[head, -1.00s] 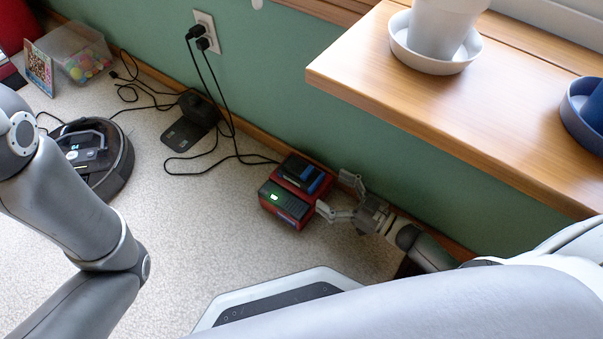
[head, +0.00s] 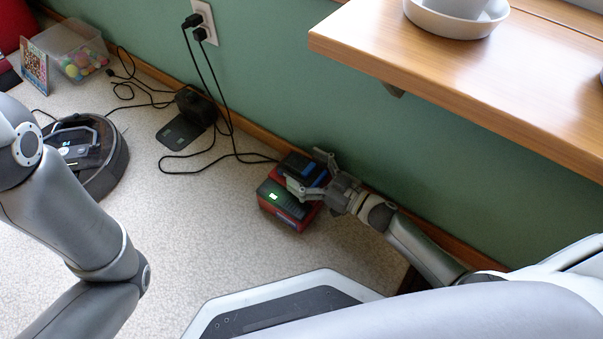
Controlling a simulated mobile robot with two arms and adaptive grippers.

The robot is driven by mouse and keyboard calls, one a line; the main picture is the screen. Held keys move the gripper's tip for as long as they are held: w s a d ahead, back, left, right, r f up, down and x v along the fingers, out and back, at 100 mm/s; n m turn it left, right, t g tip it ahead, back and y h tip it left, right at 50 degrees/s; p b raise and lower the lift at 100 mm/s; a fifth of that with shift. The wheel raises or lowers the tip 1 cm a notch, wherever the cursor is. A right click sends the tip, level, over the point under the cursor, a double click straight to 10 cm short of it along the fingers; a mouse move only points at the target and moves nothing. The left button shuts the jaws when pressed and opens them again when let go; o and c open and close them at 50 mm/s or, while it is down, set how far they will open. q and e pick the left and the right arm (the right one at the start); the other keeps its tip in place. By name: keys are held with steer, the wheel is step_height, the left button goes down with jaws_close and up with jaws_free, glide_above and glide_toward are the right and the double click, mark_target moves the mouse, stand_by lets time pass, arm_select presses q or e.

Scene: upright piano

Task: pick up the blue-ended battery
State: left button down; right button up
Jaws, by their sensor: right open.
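The blue-ended battery (head: 298,165) is dark with a blue end. It sits on the right-hand part of a red and black charger (head: 285,211) on the floor by the wall. My right gripper (head: 310,173) is open at the battery, one finger by its far side and the other by its near side. The fingers partly cover the battery, and I cannot tell whether they touch it. My left arm shows at the left, but its gripper is outside the picture.
A wooden shelf (head: 430,95) with a white saucer (head: 457,22) juts out above my right arm. Black cables run from the wall outlet (head: 203,22) to the floor near the charger. A robot vacuum (head: 108,163) stands at left.

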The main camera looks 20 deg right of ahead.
steer(key=c, duration=1.2)
steer(key=shift+r, duration=0.1)
steer(key=shift+c, duration=1)
